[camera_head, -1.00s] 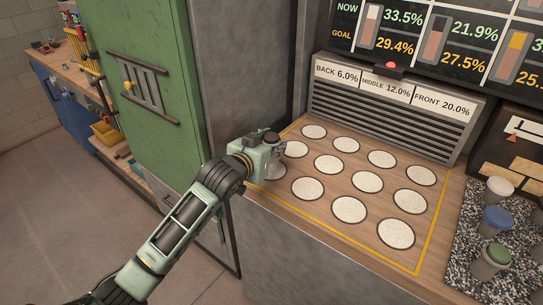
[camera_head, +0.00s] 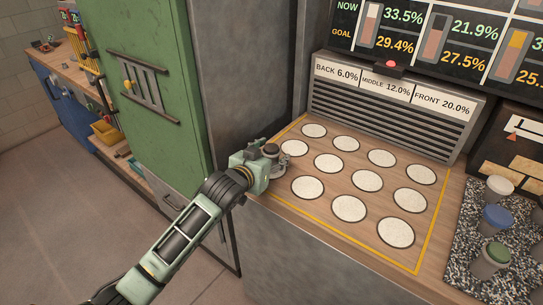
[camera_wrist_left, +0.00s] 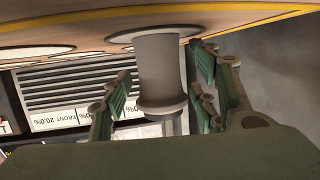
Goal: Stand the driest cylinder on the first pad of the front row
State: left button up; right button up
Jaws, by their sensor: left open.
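A plain grey cylinder (camera_wrist_left: 158,68) with a flared rim shows in the left wrist view, which is upside down. It stands upright with its end against a round white pad (camera_wrist_left: 140,34). My left gripper (camera_wrist_left: 163,90) is open, with fingers on both sides of the cylinder and gaps visible. In the head view, my left gripper (camera_head: 273,160) is at the near left corner of the pad board, over the front row's leftmost pad, which it mostly hides. The cylinder is hard to make out there. My right gripper is out of view.
The wooden board (camera_head: 330,216) has several bare white pads. A vent (camera_head: 385,122) labelled back, middle and front stands behind, below a moisture display (camera_head: 435,45). Capped cylinders, white (camera_head: 498,188), blue (camera_head: 496,218) and green (camera_head: 491,259), stand on a speckled mat at right.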

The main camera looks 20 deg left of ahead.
pick_arm(q)
jog(key=shift+r, duration=0.15)
jog(key=v, duration=1.2)
